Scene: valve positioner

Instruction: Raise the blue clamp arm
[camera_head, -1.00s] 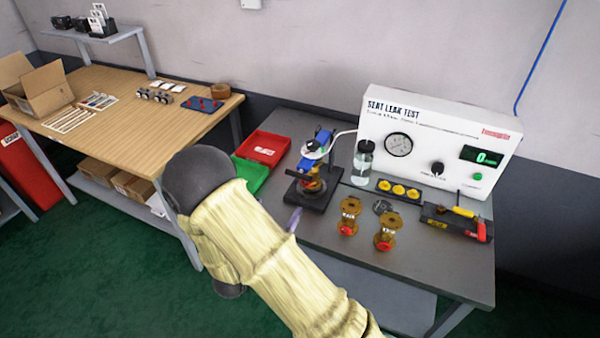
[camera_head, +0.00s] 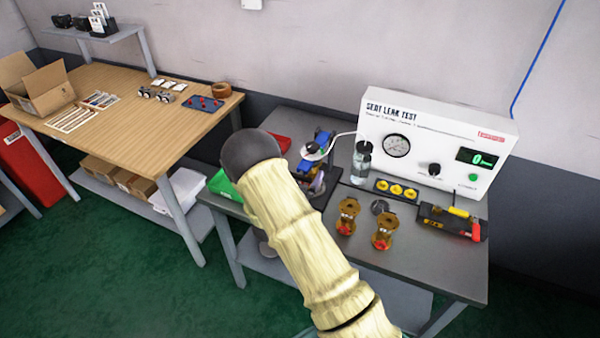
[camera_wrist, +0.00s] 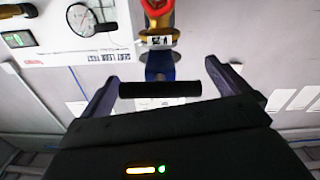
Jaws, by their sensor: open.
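The blue clamp arm (camera_head: 323,138) stands on its dark stand at the back left of the grey bench, its lower part hidden by my arm. In the wrist view its blue part (camera_wrist: 160,66) is in line with the gap between my fingers. A black bar (camera_wrist: 160,89) crosses in front of the blue part, between the fingers, with gaps at both ends. My gripper (camera_wrist: 161,73) is open, one finger on each side of the bar. In the head view my arm hides most of the gripper; a finger shows beside the clamp stand. A brass valve with a red part (camera_wrist: 157,8) shows beyond.
The white leak-test box (camera_head: 436,140) stands behind. A clear bottle (camera_head: 361,162) is just right of the clamp. Two brass valves (camera_head: 347,216) stand at the front. A green bin (camera_head: 224,186) and a red bin (camera_head: 279,143) are on the left, partly hidden.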

